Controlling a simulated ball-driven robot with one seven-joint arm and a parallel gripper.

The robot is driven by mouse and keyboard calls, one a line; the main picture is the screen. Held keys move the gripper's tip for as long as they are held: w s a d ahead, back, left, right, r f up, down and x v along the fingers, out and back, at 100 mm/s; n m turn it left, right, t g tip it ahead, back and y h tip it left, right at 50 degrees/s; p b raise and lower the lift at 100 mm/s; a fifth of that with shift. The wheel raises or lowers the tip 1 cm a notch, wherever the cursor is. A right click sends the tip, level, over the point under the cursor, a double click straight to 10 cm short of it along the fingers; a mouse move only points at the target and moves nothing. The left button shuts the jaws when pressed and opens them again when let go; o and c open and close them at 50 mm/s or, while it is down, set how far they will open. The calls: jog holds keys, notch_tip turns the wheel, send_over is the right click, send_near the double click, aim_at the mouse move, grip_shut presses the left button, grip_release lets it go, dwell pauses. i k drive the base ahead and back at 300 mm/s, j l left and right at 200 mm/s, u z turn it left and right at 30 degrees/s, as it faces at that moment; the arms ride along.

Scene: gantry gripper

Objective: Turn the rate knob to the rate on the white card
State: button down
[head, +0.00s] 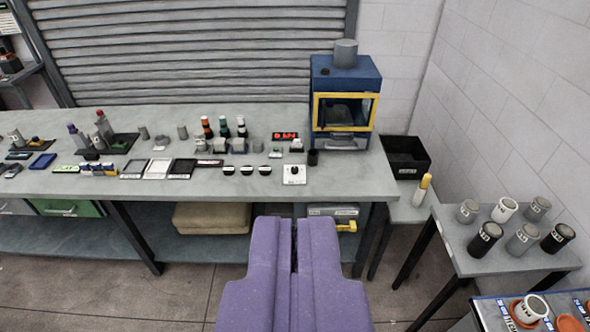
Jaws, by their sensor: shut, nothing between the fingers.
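My gripper (294,225) shows as two purple fingers at the bottom middle of the head view. It is shut and empty, in front of the long grey bench. A small black knob (294,170) sits on a white plate (292,180) near the bench's front edge, beyond my fingertips and apart from them. Marks on the plate are too small to read. A red-lit display (285,136) stands behind the knob. A white rectangular piece (158,168) lies further left; I cannot tell whether it is the rate card.
A blue cabinet with a yellow-framed window (346,80) stands at the bench's (345,182) right end. A black cup (313,157), several bottles and small dishes stand on the bench. A black bin (407,153) and a side table with jars (480,262) are at right.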

aim_at(294, 170)
jog(key=i+l+u, duration=0.1)
jog(key=u, duration=0.25)
jog(key=i+l+u, duration=0.2)
jog(key=u, duration=0.15)
jog(key=i+l+u, duration=0.1)
jog(key=i+l, duration=0.15)
jog(key=i+l+u, duration=0.1)
jog(key=l, duration=0.25)
jog(key=i+l+u, duration=0.1)
jog(key=i+l, duration=0.2)
jog(key=i+l+u, duration=0.1)
jog(key=l, duration=0.3)
jog(key=i+l+u, duration=0.1)
jog(key=i+l, duration=0.35)
jog(key=l, duration=0.2)
jog(key=i+l, duration=0.15)
jog(key=l, duration=0.2)
jog(key=i+l, duration=0.15)
jog(key=l, duration=0.2)
jog(key=i+l, duration=0.15)
jog(key=l, duration=0.2)
jog(key=i+l, duration=0.15)
jog(key=l, duration=0.2)
